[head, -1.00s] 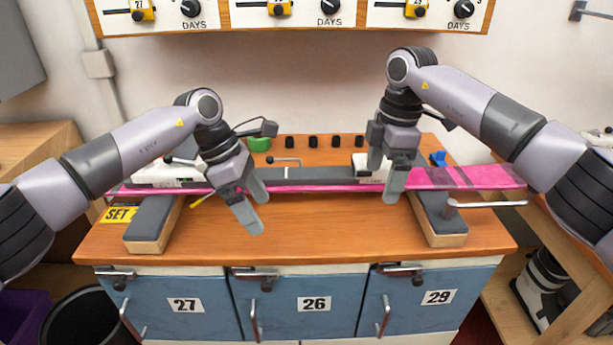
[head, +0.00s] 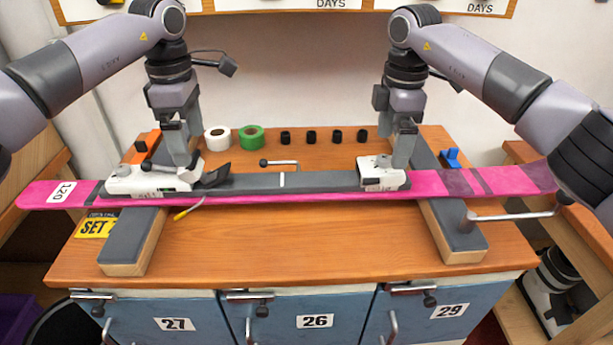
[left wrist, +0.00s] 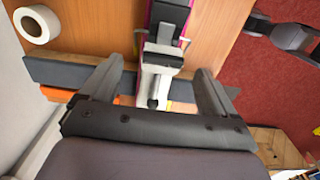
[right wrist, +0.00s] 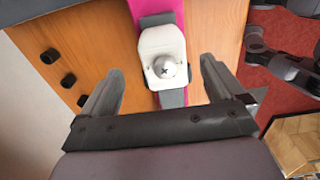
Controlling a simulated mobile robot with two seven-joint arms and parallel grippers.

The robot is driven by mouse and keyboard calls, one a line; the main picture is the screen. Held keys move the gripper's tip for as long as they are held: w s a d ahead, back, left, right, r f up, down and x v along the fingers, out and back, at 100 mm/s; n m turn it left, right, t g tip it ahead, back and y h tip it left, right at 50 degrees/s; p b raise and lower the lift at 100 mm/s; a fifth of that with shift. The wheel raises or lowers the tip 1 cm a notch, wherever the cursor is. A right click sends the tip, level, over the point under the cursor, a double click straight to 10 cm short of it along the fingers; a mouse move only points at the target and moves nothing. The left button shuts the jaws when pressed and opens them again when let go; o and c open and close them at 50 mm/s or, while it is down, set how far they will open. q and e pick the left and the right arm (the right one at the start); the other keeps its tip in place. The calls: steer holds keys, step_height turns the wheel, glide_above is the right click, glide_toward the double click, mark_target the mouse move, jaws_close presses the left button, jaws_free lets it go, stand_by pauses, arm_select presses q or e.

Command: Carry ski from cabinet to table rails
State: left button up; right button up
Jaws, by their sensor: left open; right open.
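The pink ski (head: 310,197), tagged 120 at its left end, lies across the two grey-topped table rails, the left one (head: 133,240) and the right one (head: 452,228). My left gripper (head: 184,158) is open above the white heel binding (head: 140,179); in the left wrist view its fingers (left wrist: 160,90) stand on either side of the binding. My right gripper (head: 398,160) is open at the white toe piece (head: 381,172); in the right wrist view the toe piece (right wrist: 162,50) sits between and just beyond its fingers. Neither gripper visibly grips the ski.
White (head: 217,138) and green (head: 251,137) tape rolls and several black cups stand behind the ski. A metal crank handle (head: 510,214) sticks out at the right rail. Blue cabinet doors 27, 26 and 29 (head: 436,312) are below. The front tabletop is mostly clear.

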mark_target(193, 157)
arm_select(q)
steer(key=shift+s+r, duration=0.1)
steer(key=shift+s, duration=0.2)
arm_select(e)
steer(key=shift+s, duration=0.3)
arm_select(q)
steer(key=shift+f, duration=3.6)
arm_select(e)
steer(key=shift+w+f, duration=0.1)
steer(key=shift+f, duration=3.4)
arm_select(q)
steer(key=shift+w, duration=0.1)
jaws_close()
arm_select(e)
jaws_close()
arm_select(q)
steer(key=shift+r, duration=0.1)
arm_select(e)
steer(key=shift+r, duration=0.1)
